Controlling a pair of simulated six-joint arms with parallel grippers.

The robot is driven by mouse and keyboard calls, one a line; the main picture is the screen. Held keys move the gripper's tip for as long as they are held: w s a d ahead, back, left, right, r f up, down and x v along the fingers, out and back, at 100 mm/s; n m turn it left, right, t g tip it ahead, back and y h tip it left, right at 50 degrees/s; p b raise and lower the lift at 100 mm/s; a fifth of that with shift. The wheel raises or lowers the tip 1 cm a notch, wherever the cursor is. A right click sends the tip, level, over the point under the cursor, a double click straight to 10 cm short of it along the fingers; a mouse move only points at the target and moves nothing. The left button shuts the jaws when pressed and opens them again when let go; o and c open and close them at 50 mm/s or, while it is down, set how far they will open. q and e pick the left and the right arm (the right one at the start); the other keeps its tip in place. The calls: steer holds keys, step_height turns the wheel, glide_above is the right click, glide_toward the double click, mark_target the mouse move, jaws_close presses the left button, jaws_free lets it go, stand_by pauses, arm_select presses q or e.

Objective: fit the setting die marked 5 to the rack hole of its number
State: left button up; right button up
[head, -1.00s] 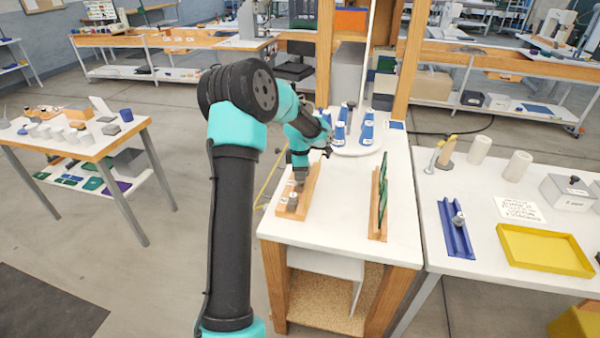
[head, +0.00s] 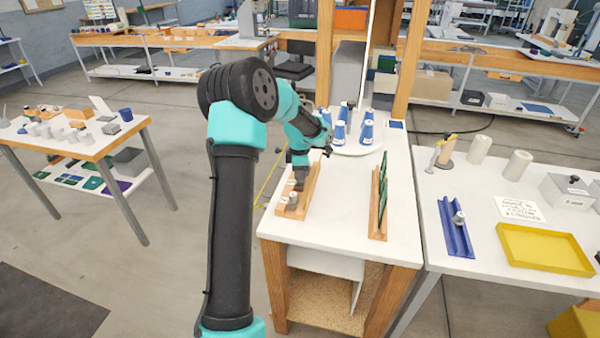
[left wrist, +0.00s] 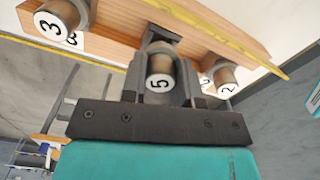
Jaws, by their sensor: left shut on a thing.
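The setting die marked 5 (left wrist: 159,84) is a brass-coloured cylinder with a white numbered end. It sits between the fingers of my left gripper (left wrist: 160,68), which is shut on it. The wooden rack (left wrist: 195,22) lies right behind it in the left wrist view; whether the die is in a hole or just above one is hidden. In the head view my left gripper (head: 299,176) is down at the rack (head: 309,190), its fingertips small and partly hidden. My right gripper is not in view.
In the left wrist view a die marked 3 (left wrist: 57,20) and a die marked 2 (left wrist: 224,78) stand in the rack on either side, close to my fingers. A wooden holder with green plates (head: 378,205) and blue cones (head: 366,132) share the white table.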

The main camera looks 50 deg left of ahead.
arm_select(q)
steer(key=shift+f, duration=1.15)
stand_by(0.8)
steer(key=o, duration=1)
steer(key=shift+r, duration=2.55)
